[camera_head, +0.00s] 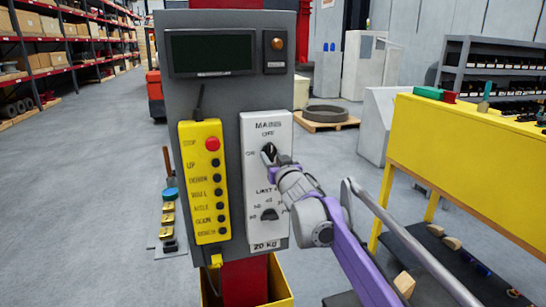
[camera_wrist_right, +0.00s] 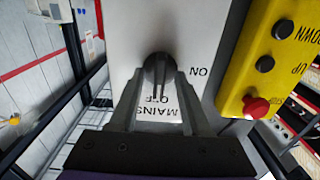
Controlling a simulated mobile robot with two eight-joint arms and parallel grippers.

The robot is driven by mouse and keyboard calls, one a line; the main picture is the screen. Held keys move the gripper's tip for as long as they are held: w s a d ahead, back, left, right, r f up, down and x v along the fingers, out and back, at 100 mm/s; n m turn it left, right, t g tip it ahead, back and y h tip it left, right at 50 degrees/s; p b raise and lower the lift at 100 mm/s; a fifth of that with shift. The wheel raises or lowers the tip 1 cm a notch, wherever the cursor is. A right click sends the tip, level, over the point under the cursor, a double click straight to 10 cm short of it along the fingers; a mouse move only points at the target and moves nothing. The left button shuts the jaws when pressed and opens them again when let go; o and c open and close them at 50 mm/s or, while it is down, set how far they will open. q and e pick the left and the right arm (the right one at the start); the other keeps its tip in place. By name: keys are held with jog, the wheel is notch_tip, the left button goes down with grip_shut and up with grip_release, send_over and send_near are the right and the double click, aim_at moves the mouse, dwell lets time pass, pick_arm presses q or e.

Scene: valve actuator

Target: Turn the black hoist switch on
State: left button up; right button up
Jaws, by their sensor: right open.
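The black rotary switch (camera_head: 269,149) is on the upper part of the white MAINS panel (camera_head: 283,128). OFF is printed above it and ON to its left. In the right wrist view the picture is upside down, and the switch (camera_wrist_right: 158,67) has its narrow grip lying toward OFF. My right gripper (camera_head: 271,159) is at the switch, coming from the lower right. In the wrist view its open fingers (camera_wrist_right: 159,82) stand on either side of the knob; whether they touch it I cannot tell. My left gripper is out of view.
A yellow pendant (camera_head: 205,181) with a red stop button (camera_head: 212,143) and several black buttons hangs left of the panel. A second black knob (camera_head: 269,214) sits lower on the panel. A yellow workbench (camera_head: 470,150) stands at right. The floor at left is mostly clear.

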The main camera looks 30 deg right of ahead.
grip_shut()
